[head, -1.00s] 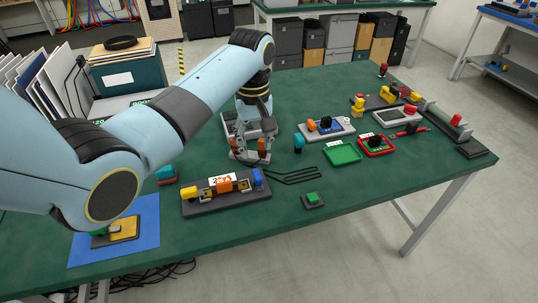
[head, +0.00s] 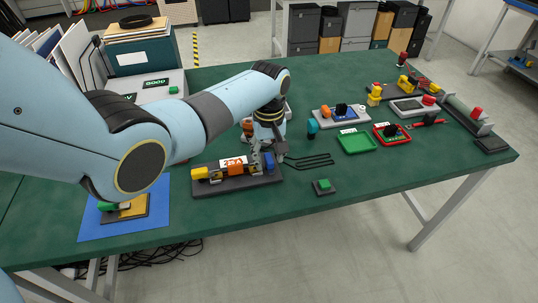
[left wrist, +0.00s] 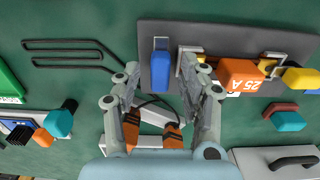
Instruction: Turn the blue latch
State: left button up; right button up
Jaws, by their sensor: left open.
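The blue latch (head: 270,163) sits at the right end of the dark fuse block (head: 238,184), beside the orange 25 A fuse (head: 233,168); a yellow latch (head: 200,173) is at the left end. My left gripper (head: 266,155) is over the block's right end, pointing down. In the left wrist view the blue latch (left wrist: 160,72) stands out from the block (left wrist: 210,38), near the gap between the fingertips of my open left gripper (left wrist: 168,78). I cannot tell whether a finger touches it. My right gripper is not in view.
Black bent rods (head: 309,161) lie just right of the block, and a green button (head: 324,186) is at front right. A green tray (head: 356,144), a red tray (head: 391,135) and a switch unit (head: 341,117) stand behind right. The front table edge is clear.

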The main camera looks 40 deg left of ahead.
pick_arm(q)
grip_shut()
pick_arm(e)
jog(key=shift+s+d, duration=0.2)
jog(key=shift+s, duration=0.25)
pick_arm(q)
jog(key=shift+r+m, duration=0.1)
jog(key=shift+m, duration=0.3)
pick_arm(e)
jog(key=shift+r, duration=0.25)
pick_arm(q)
jog(key=m+p, duration=0.2)
jog(key=m, duration=0.1)
jog(key=m+p, duration=0.1)
jog(key=m, duration=0.3)
jog(key=m+p, duration=0.1)
jog(key=m, duration=0.4)
jog(key=shift+m+p, duration=0.45)
jog(key=shift+m, duration=1.85)
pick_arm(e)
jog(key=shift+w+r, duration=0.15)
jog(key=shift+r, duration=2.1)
pick_arm(q)
jog(key=shift+w, duration=0.1)
grip_release()
